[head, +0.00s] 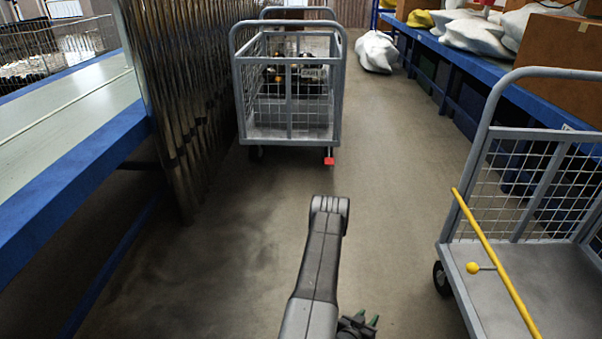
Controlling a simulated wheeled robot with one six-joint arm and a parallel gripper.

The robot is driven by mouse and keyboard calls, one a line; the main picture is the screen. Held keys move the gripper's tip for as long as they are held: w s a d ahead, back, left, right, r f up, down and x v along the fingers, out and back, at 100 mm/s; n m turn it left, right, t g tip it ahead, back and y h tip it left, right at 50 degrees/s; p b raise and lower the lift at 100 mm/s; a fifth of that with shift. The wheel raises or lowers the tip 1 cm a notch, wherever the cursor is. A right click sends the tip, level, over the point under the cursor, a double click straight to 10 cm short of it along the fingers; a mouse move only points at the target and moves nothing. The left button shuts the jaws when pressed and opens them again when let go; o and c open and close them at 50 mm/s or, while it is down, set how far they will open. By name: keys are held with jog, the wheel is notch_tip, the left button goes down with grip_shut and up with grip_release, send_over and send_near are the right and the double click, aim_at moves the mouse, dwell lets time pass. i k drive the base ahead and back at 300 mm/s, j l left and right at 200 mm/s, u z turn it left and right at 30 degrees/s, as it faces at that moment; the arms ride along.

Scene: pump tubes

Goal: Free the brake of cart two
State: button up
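A grey wire-sided cart (288,138) stands ahead in the aisle, with dark and yellow items inside. A small red piece (329,160), like a brake pedal, sits low by its right front caster. A second grey cart (460,255) stands at the right, partly cut off, with a yellow bar (490,250) and a yellow knob (472,268). No number shows on either, so I cannot tell which is cart two.
Upright metal tubes (180,110) line the left, beside a blue-edged bench (75,175). A blue shelf (480,70) with white sacks (478,35) and boxes runs along the right. A white sack (376,52) lies on the floor. The middle floor is clear.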

aim_at(329, 161)
jog(key=i+l, duration=0.1)
jog(key=i, duration=0.75)
jog(key=i+l+u, duration=0.15)
jog(key=i, duration=0.7)
jog(key=i+l+u, duration=0.35)
jog(key=i+l, duration=0.25)
jog(key=i+l+u, duration=0.4)
jog(key=i+l, duration=0.15)
jog(key=l, duration=0.2)
